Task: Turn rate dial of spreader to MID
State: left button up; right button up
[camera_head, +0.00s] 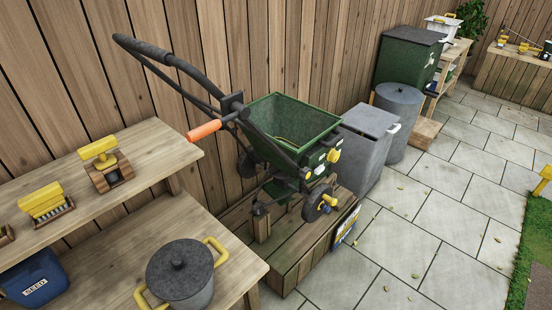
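The spreader stands on a low wooden platform (290,258) against the fence, with a dark green hopper (295,118). Its dark handle rises to the upper left, with an orange grip (204,131) on a lever. A yellow knob (333,156) sits on the hopper's right side, near small pale labels; it looks like the rate dial. Its setting and any lettering are too small to read. A second yellow part (329,201) is at the wheel. Neither of my grippers shows in the head view.
A blue SEED box (35,278) is at lower left. Grey bins (365,145) stand behind the spreader. The paving (400,255) to its right is clear.

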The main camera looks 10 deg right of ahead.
aim_at(333, 156)
jog(key=i+l, duration=0.15)
jog(key=l, duration=0.3)
jog(key=i+l, duration=0.1)
jog(key=l, duration=0.35)
jog(key=i+l, duration=0.15)
jog(key=l, duration=0.25)
jog(key=i+l, duration=0.1)
jog(key=l, duration=0.35)
jog(key=i+l, duration=0.15)
jog(key=l, duration=0.3)
jog(key=i+l, duration=0.1)
jog(key=l, duration=0.35)
jog(key=u, duration=0.05)
